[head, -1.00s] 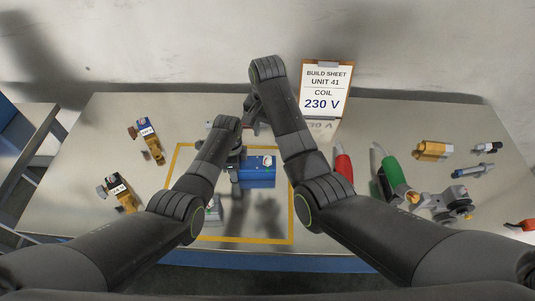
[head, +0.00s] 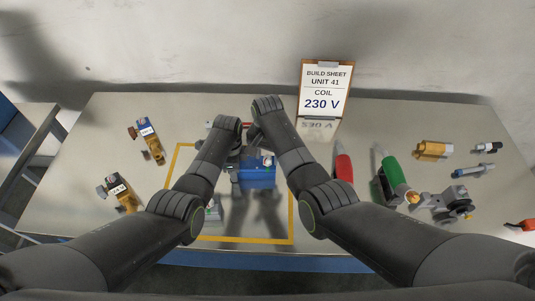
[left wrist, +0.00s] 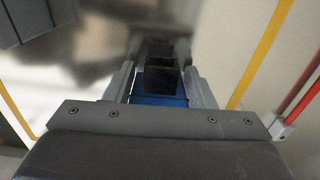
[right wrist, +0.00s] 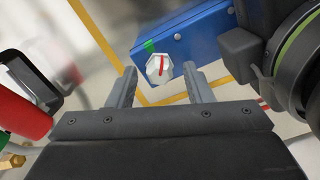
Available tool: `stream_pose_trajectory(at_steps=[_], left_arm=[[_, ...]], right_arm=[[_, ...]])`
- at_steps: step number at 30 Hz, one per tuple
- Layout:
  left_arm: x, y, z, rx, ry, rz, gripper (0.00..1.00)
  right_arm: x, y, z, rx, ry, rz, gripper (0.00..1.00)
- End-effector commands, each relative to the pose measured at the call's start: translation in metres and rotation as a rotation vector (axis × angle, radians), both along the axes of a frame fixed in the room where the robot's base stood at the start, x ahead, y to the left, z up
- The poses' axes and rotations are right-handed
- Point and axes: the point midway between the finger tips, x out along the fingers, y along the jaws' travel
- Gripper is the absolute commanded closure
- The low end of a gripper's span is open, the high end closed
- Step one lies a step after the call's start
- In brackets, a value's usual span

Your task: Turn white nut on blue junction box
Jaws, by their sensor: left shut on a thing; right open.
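The blue junction box (head: 258,176) stands within the yellow outline on the table. The white nut (right wrist: 159,68) on it is faceted with a red stripe, and a green mark shows beside it on the box in the right wrist view. My right gripper (right wrist: 160,74) is open, with its fingertips on either side of the nut and no visible grip on it. My left gripper (left wrist: 160,75) is shut on the box at its left side; blue and dark surfaces (left wrist: 158,100) show between its fingers. My forearms partly hide both grippers in the head view.
A build sheet (head: 324,88) reading 230 V stands at the back. Two orange labelled parts (head: 151,141) lie to the left.

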Motion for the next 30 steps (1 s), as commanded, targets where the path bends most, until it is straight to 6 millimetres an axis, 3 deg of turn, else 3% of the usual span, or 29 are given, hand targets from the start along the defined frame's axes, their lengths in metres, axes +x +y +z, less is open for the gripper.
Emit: stream_pose_trajectory(at_steps=[1, 12, 20, 30], left_arm=[[0.0002, 0.0000, 0.0002, 0.000, 0.000, 0.000, 0.79], [0.0002, -0.0001, 0.0002, 0.000, 0.000, 0.000, 0.79], [0.0001, -0.0001, 0.0002, 0.000, 0.000, 0.000, 0.79], [0.0001, -0.0001, 0.0001, 0.000, 0.000, 0.000, 0.79]], right_arm=[[0.0001, -0.0002, 0.0002, 0.000, 0.000, 0.000, 0.54], [0.0002, -0.0001, 0.0005, 0.000, 0.000, 0.000, 0.99], [0.0002, 0.0000, 0.0006, 0.000, -0.001, 0.038, 0.99], [0.0002, 0.0002, 0.0007, 0.000, -0.001, 0.252, 0.99]])
